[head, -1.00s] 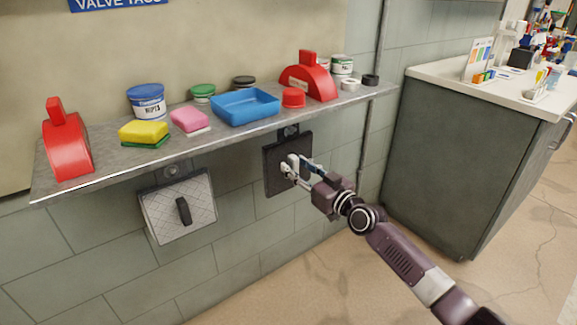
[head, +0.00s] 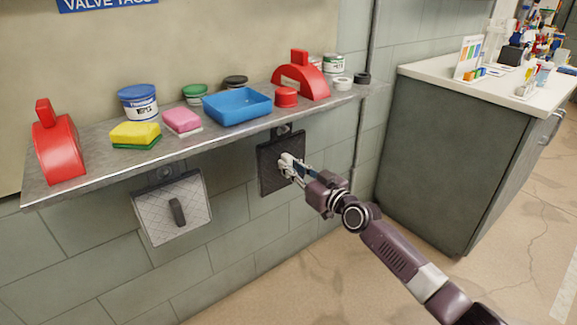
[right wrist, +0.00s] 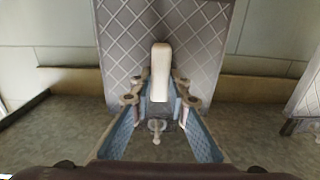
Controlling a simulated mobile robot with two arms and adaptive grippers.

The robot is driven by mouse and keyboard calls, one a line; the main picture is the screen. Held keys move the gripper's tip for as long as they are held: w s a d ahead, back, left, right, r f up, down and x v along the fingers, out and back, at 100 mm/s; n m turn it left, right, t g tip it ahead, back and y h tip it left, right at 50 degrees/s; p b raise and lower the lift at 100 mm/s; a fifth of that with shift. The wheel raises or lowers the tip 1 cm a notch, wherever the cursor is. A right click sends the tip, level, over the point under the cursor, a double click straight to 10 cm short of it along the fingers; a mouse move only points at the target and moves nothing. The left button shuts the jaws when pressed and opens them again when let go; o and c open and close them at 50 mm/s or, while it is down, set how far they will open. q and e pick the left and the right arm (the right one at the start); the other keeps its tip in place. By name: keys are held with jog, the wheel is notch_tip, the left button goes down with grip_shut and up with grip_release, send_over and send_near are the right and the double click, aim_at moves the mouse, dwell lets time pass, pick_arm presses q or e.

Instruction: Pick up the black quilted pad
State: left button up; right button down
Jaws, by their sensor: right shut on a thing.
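The black quilted pad (head: 268,178) hangs on the wall below the shelf, under a dark hook (head: 283,130). In the right wrist view the pad (right wrist: 205,75) fills the upper middle, with its diamond stitching and a pale upright handle (right wrist: 160,62). My right gripper (head: 289,167) is at the front of the pad, and its fingers are shut on the handle. The fingers also show on both sides of the handle in the right wrist view (right wrist: 160,98). The fingers cover part of the pad in the head view. My left gripper is not in view.
A light quilted pad (head: 195,215) with a dark handle hangs further left. The metal shelf (head: 95,165) above holds a blue tray (head: 212,109), sponges, tubs and red devices. A grey cabinet (head: 450,150) stands at the right.

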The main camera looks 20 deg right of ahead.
aim_at(290, 161)
jog(key=shift+r, duration=0.35)
jog(key=shift+r+p, duration=0.4)
jog(key=shift+r, duration=0.1)
jog(key=v, duration=0.3)
jog(key=shift+f, duration=0.15)
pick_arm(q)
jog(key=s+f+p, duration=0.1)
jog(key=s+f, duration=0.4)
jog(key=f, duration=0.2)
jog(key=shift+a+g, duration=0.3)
pick_arm(e)
jog(key=v, duration=1.5)
